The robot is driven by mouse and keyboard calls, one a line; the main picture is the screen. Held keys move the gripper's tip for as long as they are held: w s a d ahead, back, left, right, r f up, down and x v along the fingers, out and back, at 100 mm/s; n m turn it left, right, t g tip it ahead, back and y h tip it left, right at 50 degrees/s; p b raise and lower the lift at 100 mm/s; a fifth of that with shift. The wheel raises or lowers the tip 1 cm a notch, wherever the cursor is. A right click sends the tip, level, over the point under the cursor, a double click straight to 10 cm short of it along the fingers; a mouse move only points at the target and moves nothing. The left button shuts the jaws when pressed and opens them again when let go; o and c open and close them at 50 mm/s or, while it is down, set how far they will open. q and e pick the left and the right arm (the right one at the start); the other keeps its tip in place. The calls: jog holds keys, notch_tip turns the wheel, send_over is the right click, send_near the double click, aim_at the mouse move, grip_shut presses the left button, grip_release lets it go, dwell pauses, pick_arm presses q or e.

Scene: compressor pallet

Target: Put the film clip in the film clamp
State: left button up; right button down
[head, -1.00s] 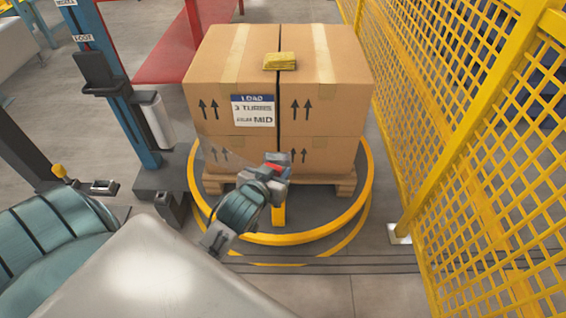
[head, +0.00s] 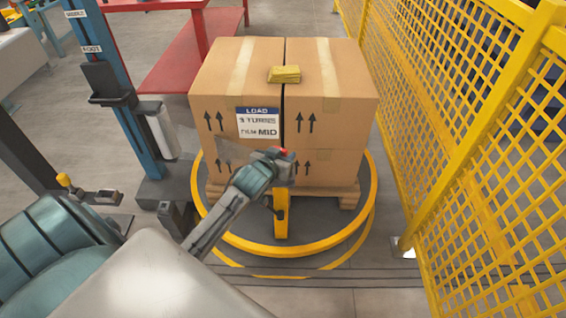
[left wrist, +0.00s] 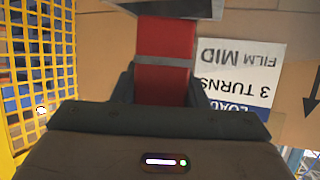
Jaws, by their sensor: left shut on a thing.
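In the left wrist view the red clip (left wrist: 163,50) sits between the jaws, in front of the carton face. A faint sheet of clear film (head: 232,150) reaches from the film roll (head: 160,130) side toward the gripper. A yellow post (head: 281,222) with a dark fitting, perhaps the film clamp, stands at the turntable's front, just below the gripper. Its top is hidden by the gripper. My right gripper is not in view.
Stacked cartons (head: 340,90) stand on a wooden pallet (head: 350,195) on the yellow-rimmed turntable (head: 365,215). A blue mast (head: 110,80) stands left; a yellow mesh fence (head: 470,130) closes the right. Floor in front is clear.

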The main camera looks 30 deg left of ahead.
pick_arm(q)
jog(key=shift+w+a, duration=0.1)
jog(key=shift+w, duration=0.2)
jog(key=shift+f, duration=0.25)
jog(key=shift+f+b, duration=0.35)
jog(key=shift+f, duration=1.15)
jog(key=shift+f, duration=0.1)
jog(key=o, duration=1)
jog(key=shift+c, duration=0.2)
